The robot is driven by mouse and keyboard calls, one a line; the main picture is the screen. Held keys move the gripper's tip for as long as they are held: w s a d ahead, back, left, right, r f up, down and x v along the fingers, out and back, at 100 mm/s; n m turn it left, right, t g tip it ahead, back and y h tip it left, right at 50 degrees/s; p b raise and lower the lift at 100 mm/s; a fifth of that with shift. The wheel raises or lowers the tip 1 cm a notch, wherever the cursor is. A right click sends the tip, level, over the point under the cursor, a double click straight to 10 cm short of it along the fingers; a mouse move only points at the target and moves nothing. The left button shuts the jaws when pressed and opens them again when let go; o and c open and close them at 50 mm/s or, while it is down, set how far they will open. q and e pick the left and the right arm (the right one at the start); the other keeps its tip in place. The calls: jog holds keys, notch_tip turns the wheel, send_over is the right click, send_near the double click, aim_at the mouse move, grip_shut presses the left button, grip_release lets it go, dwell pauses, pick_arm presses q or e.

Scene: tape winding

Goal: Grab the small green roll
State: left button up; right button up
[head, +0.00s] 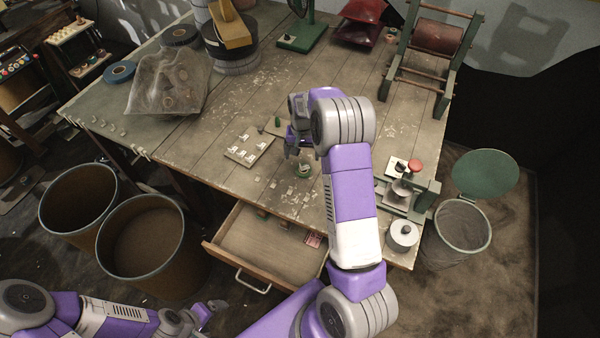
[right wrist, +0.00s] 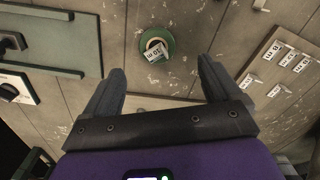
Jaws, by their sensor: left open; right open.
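The small green roll (head: 301,175) lies on the wooden table, just in front of my right gripper (head: 294,147). In the right wrist view the roll (right wrist: 169,41) is a green ring with a white tag reading about "10 m" on it. My right gripper (right wrist: 160,65) is open and empty, with its two fingers apart. The roll shows beyond the fingertips, roughly centred between them and not touching either. My left gripper (head: 207,309) is low at the left, off the table, and open.
A board with several white tags (head: 240,153) lies left of the roll. The drawer (head: 225,238) stands open at the table front. A green-based device (head: 410,206) stands on the right. Two bins (head: 110,262) are on the floor at left. Bare table surrounds the roll.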

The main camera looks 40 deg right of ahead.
aim_at(303, 168)
jog(key=f, duration=0.4)
jog(key=f+b, duration=0.1)
jog(key=f, duration=0.3)
jog(key=shift+s+d, duration=0.1)
jog(key=shift+d, duration=0.1)
jog(key=shift+r, duration=0.2)
jog(key=c, duration=1.1)
